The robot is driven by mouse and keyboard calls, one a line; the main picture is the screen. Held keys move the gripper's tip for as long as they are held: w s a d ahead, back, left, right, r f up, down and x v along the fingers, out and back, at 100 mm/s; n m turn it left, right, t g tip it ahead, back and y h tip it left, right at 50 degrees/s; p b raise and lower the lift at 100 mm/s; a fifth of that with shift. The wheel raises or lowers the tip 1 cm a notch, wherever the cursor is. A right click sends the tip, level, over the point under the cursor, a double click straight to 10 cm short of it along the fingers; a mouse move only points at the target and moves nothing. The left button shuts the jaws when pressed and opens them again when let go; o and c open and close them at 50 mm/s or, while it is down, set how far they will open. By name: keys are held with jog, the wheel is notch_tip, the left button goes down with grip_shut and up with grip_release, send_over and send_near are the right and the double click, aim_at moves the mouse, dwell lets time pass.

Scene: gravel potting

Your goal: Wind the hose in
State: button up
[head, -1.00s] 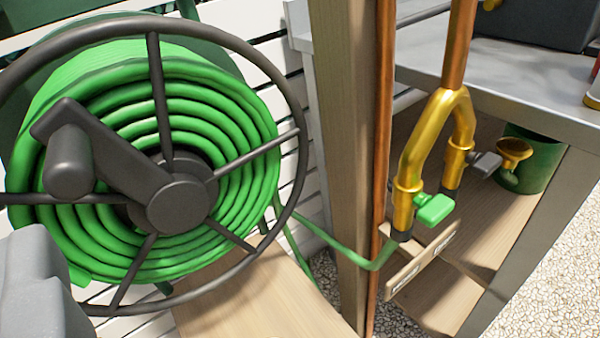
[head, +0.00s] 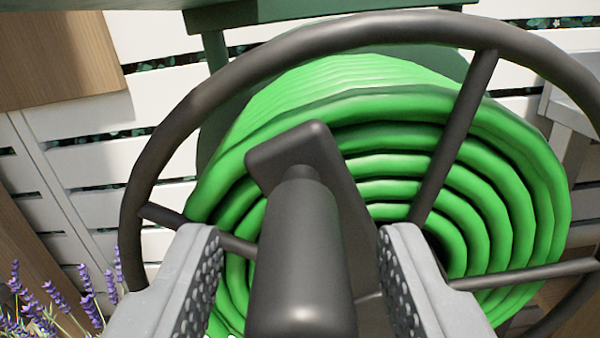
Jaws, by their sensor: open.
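The green hose (head: 515,170) lies coiled in many turns on the reel, filling most of the view. The reel's dark round rim (head: 350,32) and spokes stand in front of the coil. The crank handle (head: 300,260), a dark grey knob on a crank arm (head: 345,180), points toward me. My gripper (head: 300,250) is open, with one grey finger on each side of the handle and a gap visible on both sides. The handle and fingers hide the hub and the lower part of the coil. The hose's free end is out of view.
A white slatted wall (head: 100,150) is behind the reel, with a green bracket (head: 230,15) at the top. Purple lavender (head: 60,295) stands at lower left. Wooden boards (head: 55,55) are at the left. A grey bench corner (head: 575,85) shows at right.

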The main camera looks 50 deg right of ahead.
jog(key=shift+x, duration=0.9)
